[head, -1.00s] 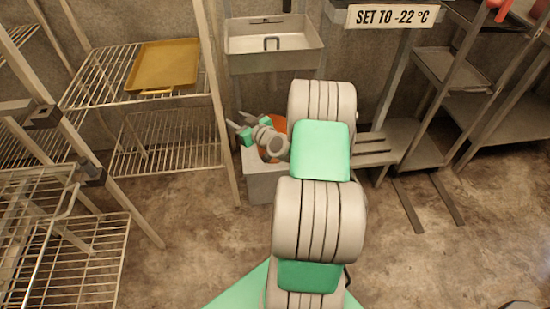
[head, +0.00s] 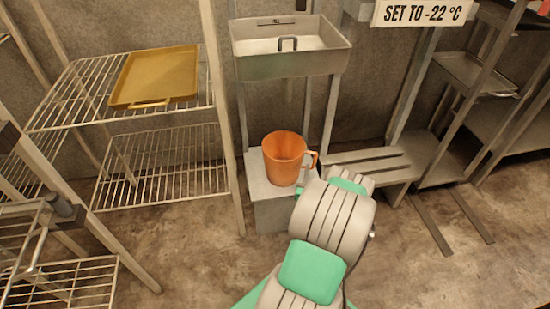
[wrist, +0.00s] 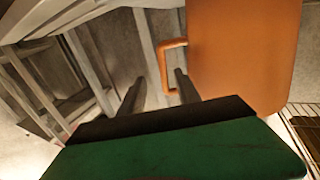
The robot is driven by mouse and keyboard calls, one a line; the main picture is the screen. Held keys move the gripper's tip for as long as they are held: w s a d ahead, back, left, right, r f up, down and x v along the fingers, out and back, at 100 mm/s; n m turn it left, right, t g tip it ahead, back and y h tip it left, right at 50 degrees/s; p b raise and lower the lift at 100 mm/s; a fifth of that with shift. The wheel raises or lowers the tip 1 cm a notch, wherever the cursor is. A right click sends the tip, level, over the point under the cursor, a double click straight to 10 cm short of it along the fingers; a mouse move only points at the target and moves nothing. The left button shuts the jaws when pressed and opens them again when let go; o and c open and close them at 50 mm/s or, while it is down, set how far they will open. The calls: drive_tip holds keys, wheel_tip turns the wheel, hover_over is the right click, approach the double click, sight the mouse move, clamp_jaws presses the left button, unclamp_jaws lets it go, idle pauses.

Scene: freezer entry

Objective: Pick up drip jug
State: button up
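The drip jug is an orange jug (head: 284,160) that stands upright on a grey box under the metal basin. Its handle faces right in the head view. In the wrist view the jug (wrist: 245,50) fills the upper right, with its handle (wrist: 168,68) toward the left. My gripper (wrist: 158,85) is open in the wrist view, its two dark fingers apart. The handle shows close ahead, around the gap between the fingertips; I cannot tell whether they touch it. In the head view my arm hides the gripper, just right of the jug.
The grey box (head: 268,212) holds the jug. A metal basin (head: 289,62) stands above it. A slatted bench (head: 365,165) is to the right. A wire rack with a yellow tray (head: 157,76) stands left. Rack posts flank the box. The floor in front is open.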

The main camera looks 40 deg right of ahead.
drive_tip(key=shift+w+d+f, duration=0.15)
drive_tip(key=shift+w+d, duration=0.15)
drive_tip(key=shift+w, duration=0.3)
drive_tip(key=x, duration=0.7)
drive_tip(key=shift+f, duration=0.15)
drive_tip(key=shift+c, duration=0.6)
clamp_jaws()
drive_tip(key=shift+d, duration=0.1)
idle(0.4)
